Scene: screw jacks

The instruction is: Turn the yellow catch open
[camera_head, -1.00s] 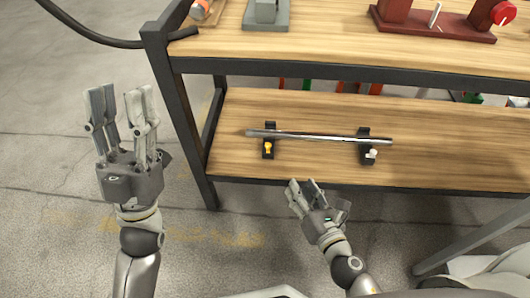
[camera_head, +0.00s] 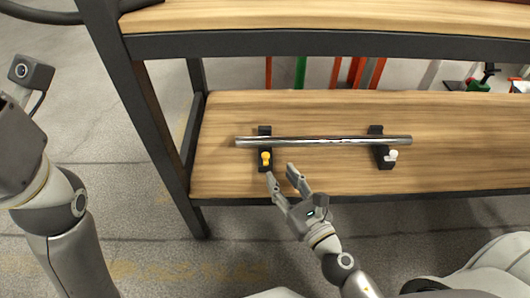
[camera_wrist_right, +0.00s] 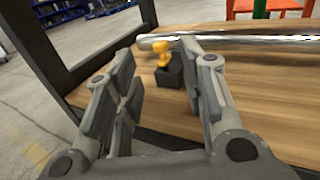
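The yellow catch (camera_head: 265,158) sits on the front of the left black holder (camera_head: 264,131) on the lower wooden shelf. A shiny metal bar (camera_head: 320,141) lies across this holder and the right one. My right gripper (camera_head: 281,171) is open and empty, just in front of and slightly right of the yellow catch. In the right wrist view the catch (camera_wrist_right: 162,51) shows upright beyond and between the spread fingers (camera_wrist_right: 160,85), apart from them. My left arm is at the left edge of the head view, and its fingers are out of the picture.
The right black holder (camera_head: 385,161) carries a white catch (camera_head: 392,155). The upper shelf edge (camera_head: 340,43) runs above the bar. A dark shelf leg (camera_head: 150,120) stands left of the holder. The front of the lower shelf is otherwise clear.

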